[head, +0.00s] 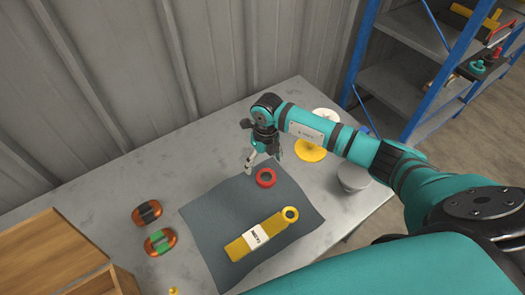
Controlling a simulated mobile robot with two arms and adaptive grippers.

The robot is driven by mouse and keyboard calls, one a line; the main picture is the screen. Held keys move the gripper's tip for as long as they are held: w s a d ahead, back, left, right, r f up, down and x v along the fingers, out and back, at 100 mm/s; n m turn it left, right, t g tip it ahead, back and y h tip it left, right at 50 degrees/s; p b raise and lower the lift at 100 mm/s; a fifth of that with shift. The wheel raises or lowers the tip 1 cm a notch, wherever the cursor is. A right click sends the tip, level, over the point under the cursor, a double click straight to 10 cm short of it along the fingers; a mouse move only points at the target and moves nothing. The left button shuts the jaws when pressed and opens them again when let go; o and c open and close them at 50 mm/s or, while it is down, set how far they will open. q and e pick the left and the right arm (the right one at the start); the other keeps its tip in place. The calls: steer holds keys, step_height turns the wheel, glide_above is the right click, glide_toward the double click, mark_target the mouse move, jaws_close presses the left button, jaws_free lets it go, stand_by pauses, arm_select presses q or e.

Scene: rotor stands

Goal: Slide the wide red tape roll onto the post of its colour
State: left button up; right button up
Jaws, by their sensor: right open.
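The red tape roll (266,185) lies flat on a dark grey mat (205,215) on the table. My right gripper (263,163) is just behind the roll in the picture, with its fingers apart and pointing down. Nothing shows between the fingers, and I cannot tell how high they are above the mat. A yellow disc-shaped base (311,152) and a white one (325,113) are partly covered by my right arm. I cannot make out a red post. My left gripper is not in view.
A yellow bar (277,222) with a ring end lies on the mat. Two orange-brown objects (160,242), banded green and black, are left of it. A wooden box (50,255) stands at lower left, a grey bowl-like item (354,180) at right. Blue-framed shelves (398,97) are behind.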

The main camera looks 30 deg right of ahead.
mark_target(266, 180)
steer(key=shift+h, duration=0.3)
steer(key=f+b, duration=0.2)
steer(key=f, duration=0.1)
steer(key=d+f+b, duration=0.1)
steer(key=f+b, duration=0.4)
steer(key=f, duration=0.1)
steer(key=shift+d+f, duration=0.1)
steer(key=shift+d, duration=0.05)
steer(key=shift+f+b, duration=0.35)
steer(key=shift+b, duration=0.1)
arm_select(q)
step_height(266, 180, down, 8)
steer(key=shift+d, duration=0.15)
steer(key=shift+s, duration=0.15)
arm_select(e)
steer(key=shift+r, duration=0.1)
